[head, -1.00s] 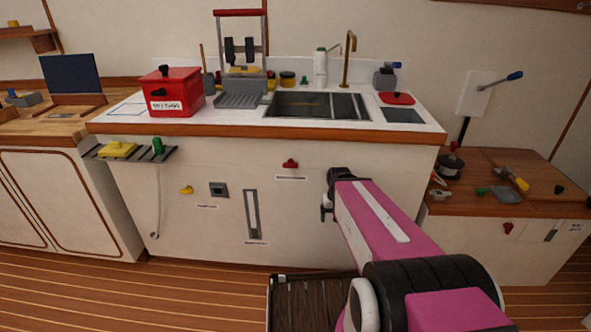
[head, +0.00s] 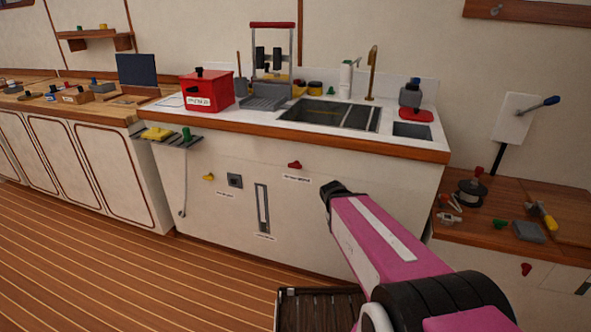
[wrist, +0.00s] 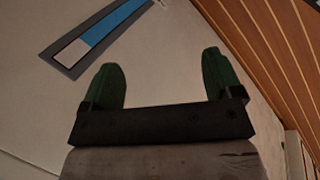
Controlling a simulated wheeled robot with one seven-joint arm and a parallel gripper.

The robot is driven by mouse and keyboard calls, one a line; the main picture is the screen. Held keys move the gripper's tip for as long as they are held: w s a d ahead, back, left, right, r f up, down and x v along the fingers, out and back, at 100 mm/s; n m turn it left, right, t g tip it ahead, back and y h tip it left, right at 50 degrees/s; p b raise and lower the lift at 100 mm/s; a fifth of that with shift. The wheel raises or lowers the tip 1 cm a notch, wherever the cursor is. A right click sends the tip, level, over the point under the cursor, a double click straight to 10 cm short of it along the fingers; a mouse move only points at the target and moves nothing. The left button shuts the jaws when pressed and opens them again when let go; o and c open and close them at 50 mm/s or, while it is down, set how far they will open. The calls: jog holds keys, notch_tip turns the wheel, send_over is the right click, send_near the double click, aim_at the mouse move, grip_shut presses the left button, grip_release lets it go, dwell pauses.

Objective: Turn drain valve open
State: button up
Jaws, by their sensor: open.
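A red valve handle (head: 294,165) sits on the white sink cabinet front above a small label. A yellow handle (head: 208,177) is further left on the same front, above another label. The labels are too small to read, so I cannot tell which handle is the drain valve. In the wrist view my gripper (wrist: 163,82) is open and empty, its two green fingers apart, facing the pale cabinet panel. No handle shows between the fingers. In the head view my pink arm reaches toward the cabinet, right of the red handle, and the fingers are hidden.
A grey-framed gauge strip (head: 262,208) is on the cabinet front; it also shows in the wrist view (wrist: 98,38). A shelf (head: 172,140) juts out at left. A low wooden bench (head: 470,235) stands right. Floor at left is clear.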

jog(key=n+h, duration=0.1)
jog(key=n, duration=0.1)
jog(key=n+t, duration=1.5)
jog(key=n, duration=0.9)
send_near(294, 167)
jog(key=shift+h, duration=0.4)
jog(key=x, duration=1.1)
jog(key=shift+w+a+f, duration=0.1)
jog(key=shift+a+f, duration=0.1)
jog(key=shift+a, duration=0.05)
jog(key=c, duration=0.9)
